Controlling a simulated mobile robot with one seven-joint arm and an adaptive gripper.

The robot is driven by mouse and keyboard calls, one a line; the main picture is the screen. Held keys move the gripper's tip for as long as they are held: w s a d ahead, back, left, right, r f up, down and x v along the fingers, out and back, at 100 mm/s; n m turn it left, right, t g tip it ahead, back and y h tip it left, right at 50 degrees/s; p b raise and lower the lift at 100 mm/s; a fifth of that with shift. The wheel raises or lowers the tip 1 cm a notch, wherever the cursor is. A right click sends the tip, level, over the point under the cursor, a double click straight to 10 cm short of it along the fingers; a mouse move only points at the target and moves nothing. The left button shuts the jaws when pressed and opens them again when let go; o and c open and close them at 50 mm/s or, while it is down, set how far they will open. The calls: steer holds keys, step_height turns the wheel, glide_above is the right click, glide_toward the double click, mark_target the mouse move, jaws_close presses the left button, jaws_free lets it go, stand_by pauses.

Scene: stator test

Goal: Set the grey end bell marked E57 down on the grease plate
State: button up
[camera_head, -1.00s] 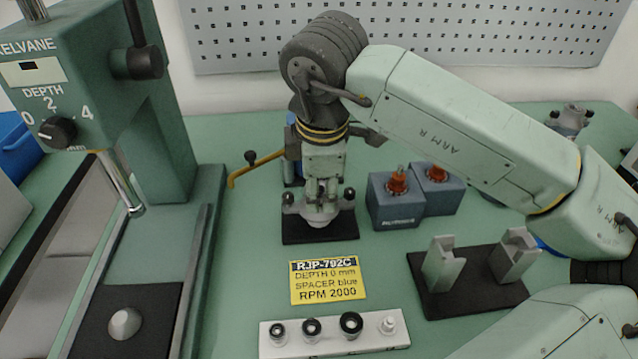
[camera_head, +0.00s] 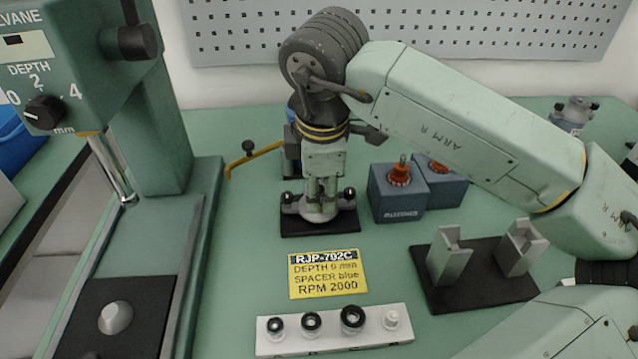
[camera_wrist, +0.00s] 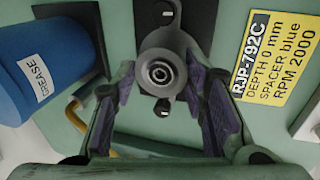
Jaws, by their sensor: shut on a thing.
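My gripper (camera_head: 321,190) points down over a small black plate (camera_head: 290,231) in the middle of the bench. It is shut on a grey end bell (camera_head: 318,211) with two side ears that carry dark knobs. The end bell is at the plate, resting on it or just above it; I cannot tell which. In the wrist view the end bell (camera_wrist: 160,68) sits between the purple-padded fingers (camera_wrist: 162,88), its round bore facing the camera. No E57 mark is legible.
A blue grease can (camera_wrist: 42,65) stands close beside my gripper, with a yellow-handled tool (camera_head: 250,161). Blue-grey boxes (camera_head: 398,205) stand to the right. A yellow card (camera_head: 328,274) and a white spacer rack (camera_head: 335,335) lie in front. A green press (camera_head: 150,200) is left.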

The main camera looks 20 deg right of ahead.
steer(key=shift+f+b, duration=0.3)
steer(key=o, duration=1.4)
steer(key=v, duration=0.7)
steer(key=shift+s+r, duration=0.1)
steer(key=shift+r, duration=0.15)
steer(key=shift+s+f, duration=0.1)
